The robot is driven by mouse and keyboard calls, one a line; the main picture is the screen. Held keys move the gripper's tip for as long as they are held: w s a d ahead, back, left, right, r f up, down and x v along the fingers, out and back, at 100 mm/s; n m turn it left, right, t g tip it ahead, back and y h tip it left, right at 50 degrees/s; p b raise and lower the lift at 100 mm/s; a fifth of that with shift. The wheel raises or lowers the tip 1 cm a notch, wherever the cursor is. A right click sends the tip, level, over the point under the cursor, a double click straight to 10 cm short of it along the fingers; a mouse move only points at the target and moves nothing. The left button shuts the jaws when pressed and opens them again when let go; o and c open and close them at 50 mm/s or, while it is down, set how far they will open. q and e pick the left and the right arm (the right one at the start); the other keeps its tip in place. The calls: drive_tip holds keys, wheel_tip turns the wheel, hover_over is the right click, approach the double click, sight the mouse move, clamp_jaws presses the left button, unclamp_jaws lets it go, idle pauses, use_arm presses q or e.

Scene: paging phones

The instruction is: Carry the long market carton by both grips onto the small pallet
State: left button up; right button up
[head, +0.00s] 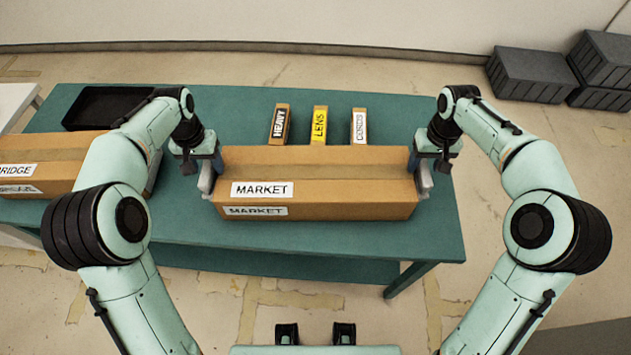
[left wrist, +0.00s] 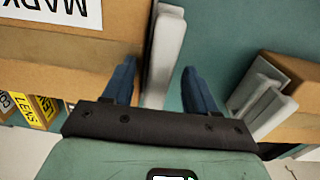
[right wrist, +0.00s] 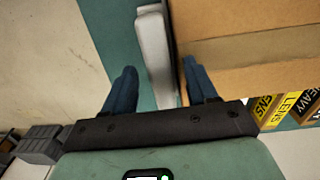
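The long market carton (head: 330,170) is brown with white MARKET labels and lies on the green table in the head view. A pale grey grip sticks out at each end: the left grip (left wrist: 163,60) and the right grip (right wrist: 155,55). My left gripper (left wrist: 160,85) is open, with one blue finger on each side of the left grip. My right gripper (right wrist: 160,85) is open, with its fingers on both sides of the right grip. Both grippers also show in the head view, at the carton's ends. I cannot make out a small pallet.
A BRIDGE carton (head: 55,155) lies at the table's left, partly behind my left arm. A black tray (head: 88,112) is behind it. Small HEAVY (head: 280,124), LENS (head: 319,125) and third (head: 359,126) boxes stand behind the market carton. Grey crates (head: 530,75) are at back right.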

use_arm(q)
clamp_jaws()
use_arm(e)
clamp_jaws()
use_arm(q)
drive_tip(key=shift+r, duration=0.1)
use_arm(e)
drive_tip(key=shift+r, duration=0.1)
idle(0.8)
